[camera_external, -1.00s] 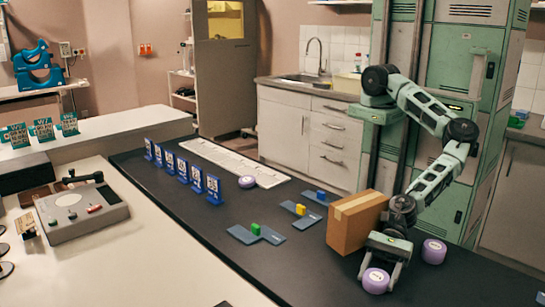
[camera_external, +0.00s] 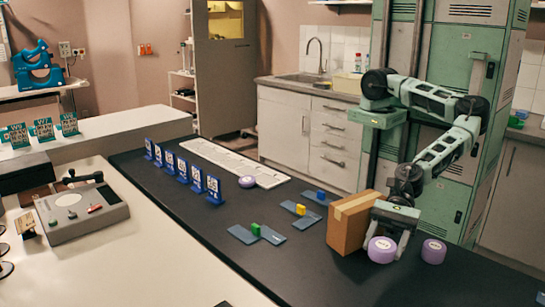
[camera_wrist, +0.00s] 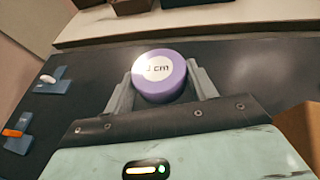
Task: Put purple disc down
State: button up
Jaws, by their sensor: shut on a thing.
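A purple disc (camera_external: 381,250) with a white top is held between the fingers of my gripper (camera_external: 390,240), in front of the cardboard box. In the wrist view the disc (camera_wrist: 159,75) sits between both fingers of my gripper (camera_wrist: 160,85), with "3 cm" partly readable on its label. It is held over the black bench; I cannot tell whether its underside touches it. A second purple disc (camera_external: 433,251) stands on the bench to the right.
A cardboard box (camera_external: 352,222) stands just left of my gripper. Several blue marker stands (camera_external: 197,180) line the bench's left side. Grey-blue plates with coloured blocks, one green (camera_external: 256,229), lie left of the box. The black bench top (camera_external: 310,262) is clear at the front.

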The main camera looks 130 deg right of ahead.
jog(key=r, duration=0.7)
jog(key=shift+w+d, duration=0.15)
jog(key=shift+d, duration=0.15)
jog(key=w+d+m+g+h, duration=0.1)
jog(key=w+d+m+h, duration=0.25)
jog(key=d, duration=0.95)
jog(key=w+d+f+m+g+h, duration=0.15)
jog(key=d+m+h, duration=0.3)
jog(key=d, duration=0.95)
jog(key=w+d+m+g+h, duration=0.1)
jog(key=w+d+m+h, duration=0.25)
jog(key=d, duration=0.95)
jog(key=r+m+g+h+p, duration=0.1)
jog(key=m+g+h, duration=0.4)
jog(key=m+g, duration=0.65)
send_over(224, 173)
jog(key=shift+g, duration=0.3)
notch_tip(224, 173, down, 10)
jog(key=shift+p, duration=0.8)
jog(key=shift+f+p, duration=0.4)
jog(key=shift+f, duration=1.95)
jog(key=shift+f, duration=0.1)
